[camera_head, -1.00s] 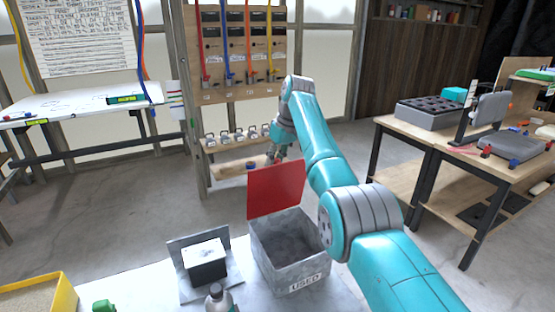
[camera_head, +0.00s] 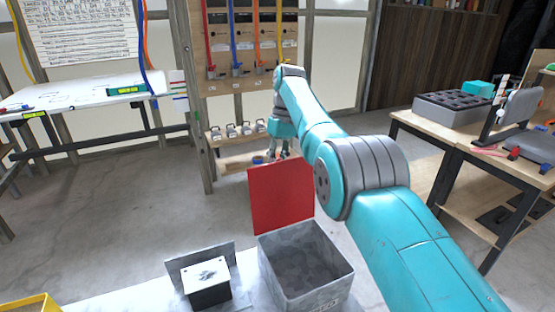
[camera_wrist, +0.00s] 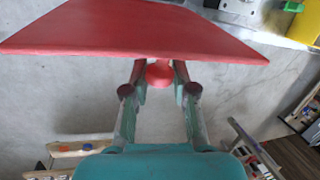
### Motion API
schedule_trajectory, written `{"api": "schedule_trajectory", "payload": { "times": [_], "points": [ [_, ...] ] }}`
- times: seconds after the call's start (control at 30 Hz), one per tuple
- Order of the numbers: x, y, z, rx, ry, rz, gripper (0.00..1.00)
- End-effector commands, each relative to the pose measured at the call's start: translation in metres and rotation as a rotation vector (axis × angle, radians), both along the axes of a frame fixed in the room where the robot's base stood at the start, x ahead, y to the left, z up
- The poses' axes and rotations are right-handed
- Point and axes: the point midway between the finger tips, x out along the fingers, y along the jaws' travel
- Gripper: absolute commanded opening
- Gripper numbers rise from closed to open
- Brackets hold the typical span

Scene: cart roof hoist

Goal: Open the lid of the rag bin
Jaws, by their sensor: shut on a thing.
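The rag bin (camera_head: 318,292) is a grey, open-topped box on the light bench at the bottom of the head view. Its red lid (camera_head: 283,196) stands raised, near upright, at the bin's far edge, and the bin's inside shows. The lid also fills the top of the wrist view (camera_wrist: 135,32). My gripper (camera_head: 282,150) is behind the lid's top edge in the head view. In the wrist view my gripper (camera_wrist: 159,76) has its fingers closed around the round red knob (camera_wrist: 159,73) below the lid's edge.
A dark box with a white top (camera_head: 207,278) stands left of the bin on the bench. A yellow tray (camera_head: 30,305) is at the lower left. A wooden rack (camera_head: 235,135) stands beyond the gripper. Workbenches (camera_head: 470,160) are at the right. Open floor lies between.

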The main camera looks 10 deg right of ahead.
Motion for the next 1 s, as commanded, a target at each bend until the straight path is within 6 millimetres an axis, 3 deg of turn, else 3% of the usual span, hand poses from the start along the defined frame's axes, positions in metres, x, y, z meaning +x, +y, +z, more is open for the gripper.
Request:
{"api": "schedule_trajectory", "payload": {
  "times": [0.47,0.5,0.57,1.0],
  "points": [
    [-0.0018,-0.0063,-0.0066,-0.009,0.014,-0.006,0.00],
    [-0.0018,-0.0064,-0.0067,-0.009,0.014,-0.006,0.34],
    [-0.0017,-0.0061,-0.0063,-0.009,0.013,-0.005,0.49],
    [-0.0010,-0.0016,-0.0022,-0.004,0.006,-0.001,0.51]
  ]
}}
